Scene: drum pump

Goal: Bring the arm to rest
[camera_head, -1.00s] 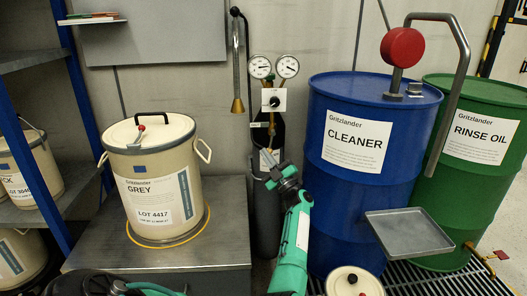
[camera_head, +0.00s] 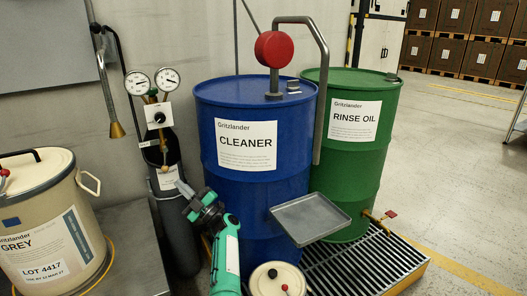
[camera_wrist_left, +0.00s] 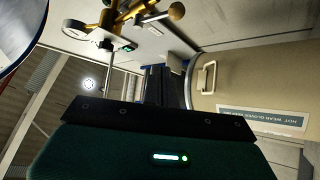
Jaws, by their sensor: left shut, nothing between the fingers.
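My left arm, teal with a dark wrist, rises from the bottom of the head view. My left gripper (camera_head: 190,192) is shut and empty, in front of the dark gas cylinder (camera_head: 178,225) and left of the blue CLEANER drum (camera_head: 245,180). In the left wrist view, the dark fingers of my left gripper (camera_wrist_left: 165,88) are together with nothing between them. The brass regulator (camera_wrist_left: 135,18) shows above them, and a beige pail wall (camera_wrist_left: 240,85) stands to the right. My right gripper is not in view.
A red-headed pump (camera_head: 274,49) stands on the blue drum. A metal tray (camera_head: 311,217) juts out in front of the drums. The green RINSE OIL drum (camera_head: 345,160) stands behind right. The GREY pail (camera_head: 45,225) is at left. Open floor (camera_head: 450,180) lies right.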

